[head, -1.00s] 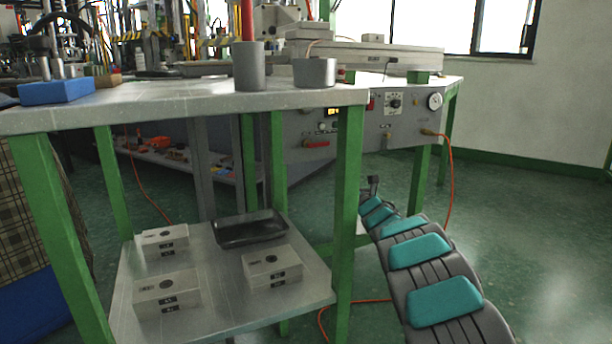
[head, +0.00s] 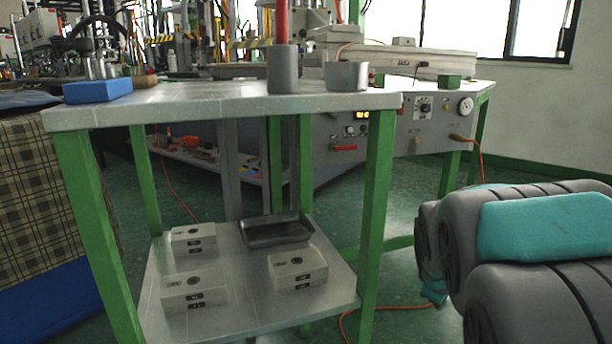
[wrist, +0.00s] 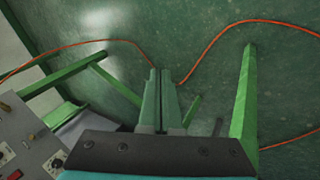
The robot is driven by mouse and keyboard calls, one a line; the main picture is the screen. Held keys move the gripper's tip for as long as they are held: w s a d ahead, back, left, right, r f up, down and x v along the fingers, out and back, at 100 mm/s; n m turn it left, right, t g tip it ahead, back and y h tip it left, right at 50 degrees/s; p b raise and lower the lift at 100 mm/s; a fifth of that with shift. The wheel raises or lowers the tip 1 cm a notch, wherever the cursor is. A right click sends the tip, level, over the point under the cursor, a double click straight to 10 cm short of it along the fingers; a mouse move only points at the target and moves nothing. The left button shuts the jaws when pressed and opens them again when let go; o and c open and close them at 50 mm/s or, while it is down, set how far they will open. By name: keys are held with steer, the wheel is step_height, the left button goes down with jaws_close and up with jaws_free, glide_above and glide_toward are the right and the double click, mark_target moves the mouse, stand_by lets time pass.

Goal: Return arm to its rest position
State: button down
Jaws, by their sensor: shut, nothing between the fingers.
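My arm (head: 550,228), dark grey with teal pads, is folded back at the right of the head view, clear of the table. The fingers point over the green floor (wrist: 85,40), near the green table legs (wrist: 243,105). They appear apart from any object.
The grey table (head: 215,108) has a blue block (head: 97,90) and two grey cylinders (head: 283,70) on top. An orange cable (wrist: 215,38) lies on the floor. The control panel (head: 405,128) stands behind.

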steer(key=s+a+f+m+g+y, duration=0.1)
steer(key=s+a+f+m+g, duration=0.2)
steer(key=s, duration=0.7)
steer(key=s+a+f+m+g+y, duration=0.15)
steer(key=s+a, duration=0.35)
steer(key=s, duration=0.5)
steer(key=s+a+f+m+g+y, duration=0.1)
steer(key=s+a+m+g, duration=0.25)
steer(key=s, duration=0.75)
steer(key=s+p+v, duration=0.3)
steer(key=p+v, duration=1.1)
steer(key=shift+a+r+t+p, duration=0.3)
steer(key=shift+r+t+p, duration=0.1)
steer(key=shift+r, duration=0.2)
steer(key=shift+w, duration=0.15)
